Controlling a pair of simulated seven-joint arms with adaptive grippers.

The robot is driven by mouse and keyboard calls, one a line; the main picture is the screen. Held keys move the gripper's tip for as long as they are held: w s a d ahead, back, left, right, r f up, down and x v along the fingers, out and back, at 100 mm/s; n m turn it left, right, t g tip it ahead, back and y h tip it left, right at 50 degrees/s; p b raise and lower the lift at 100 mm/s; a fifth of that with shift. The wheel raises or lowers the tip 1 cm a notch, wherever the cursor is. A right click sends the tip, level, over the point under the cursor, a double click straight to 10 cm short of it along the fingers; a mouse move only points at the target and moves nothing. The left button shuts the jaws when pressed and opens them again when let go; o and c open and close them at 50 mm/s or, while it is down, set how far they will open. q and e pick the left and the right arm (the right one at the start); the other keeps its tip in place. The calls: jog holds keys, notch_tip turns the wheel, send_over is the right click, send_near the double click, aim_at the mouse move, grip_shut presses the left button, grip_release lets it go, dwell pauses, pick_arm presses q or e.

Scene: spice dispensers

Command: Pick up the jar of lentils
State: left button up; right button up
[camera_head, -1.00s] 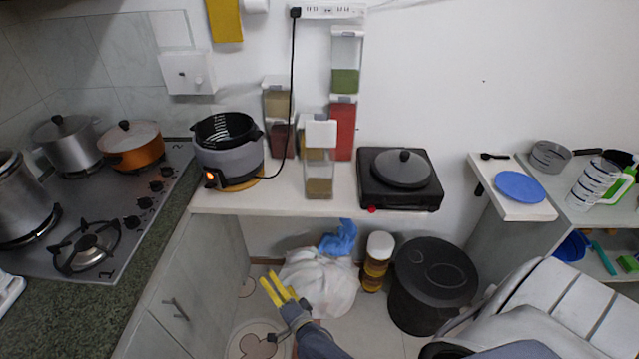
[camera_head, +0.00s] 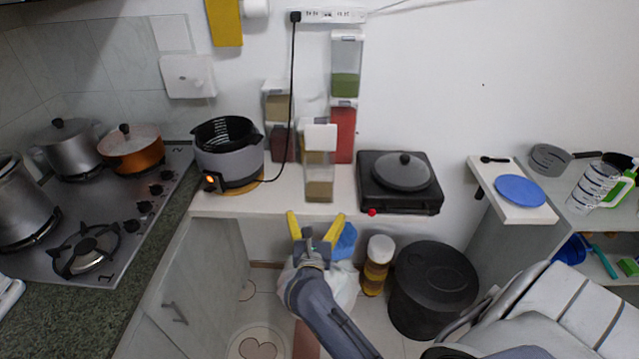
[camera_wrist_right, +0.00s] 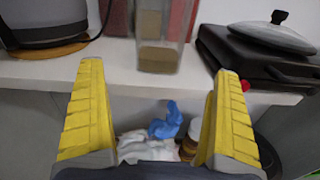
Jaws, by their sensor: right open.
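Several clear dispenser jars stand against the wall on the white shelf. The front jar (camera_head: 319,188) has a white lid and a brownish layer at its bottom; it also shows in the right wrist view (camera_wrist_right: 158,58). Behind it are a green-filled jar (camera_head: 346,84) above a red-filled jar (camera_head: 342,135), and an olive-brown jar (camera_head: 278,106) above a dark red one (camera_head: 281,144). No label tells me which holds lentils. My right gripper (camera_head: 315,217) is open and empty, its yellow fingers spread just in front of the shelf edge, below the front jar. My left gripper is out of view.
A grey cooker (camera_head: 228,160) stands left of the jars, its black cord running up the wall. A black hot plate (camera_head: 398,190) with a lidded pan (camera_head: 402,172) stands close on the right. Below the shelf are a black bin (camera_head: 434,288) and a stacked jar (camera_head: 377,265).

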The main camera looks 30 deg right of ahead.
aim_at(319, 190)
jog(key=x, duration=1.4)
jog(key=shift+d+f, duration=0.1)
jog(key=shift+c, duration=0.6)
jog(key=c, duration=1)
jog(key=shift+c, duration=1.1)
